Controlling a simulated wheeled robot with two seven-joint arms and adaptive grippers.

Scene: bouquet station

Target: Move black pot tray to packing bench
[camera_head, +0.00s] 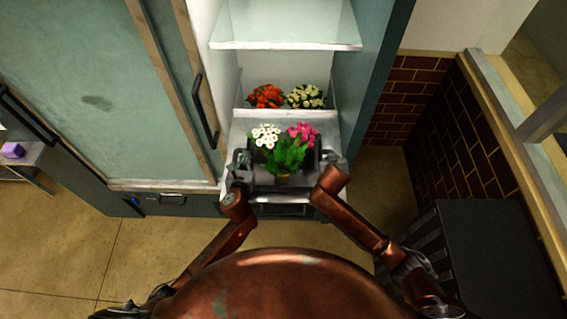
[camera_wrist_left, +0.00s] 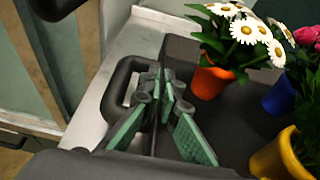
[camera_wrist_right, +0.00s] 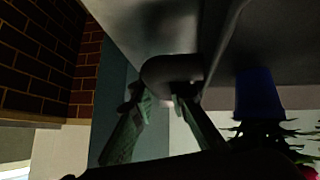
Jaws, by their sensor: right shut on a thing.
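The black pot tray (camera_wrist_left: 225,115) sits at the open cooler bay in the head view (camera_head: 262,178). It carries white daisies (camera_head: 265,136) in an orange pot (camera_wrist_left: 210,82), pink flowers (camera_head: 302,131) in a blue pot (camera_wrist_left: 281,96) and a leafy plant in a yellow pot (camera_wrist_left: 280,155). My left gripper (camera_wrist_left: 158,88) is at the tray's left loop handle (camera_wrist_left: 112,95); its fingertips are close together, and whether they grip is unclear. My right gripper (camera_wrist_right: 160,95) is shut on the tray's right handle (camera_wrist_right: 170,70). Its fingertips are dark in the right wrist view.
Red flowers (camera_head: 266,96) and cream flowers (camera_head: 307,96) stand on a shelf behind the tray. A glass shelf (camera_head: 285,25) is above. The cooler door (camera_head: 95,80) is at left. A dark box-like surface (camera_head: 490,255) stands at lower right. Floor (camera_head: 60,240) is clear at lower left.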

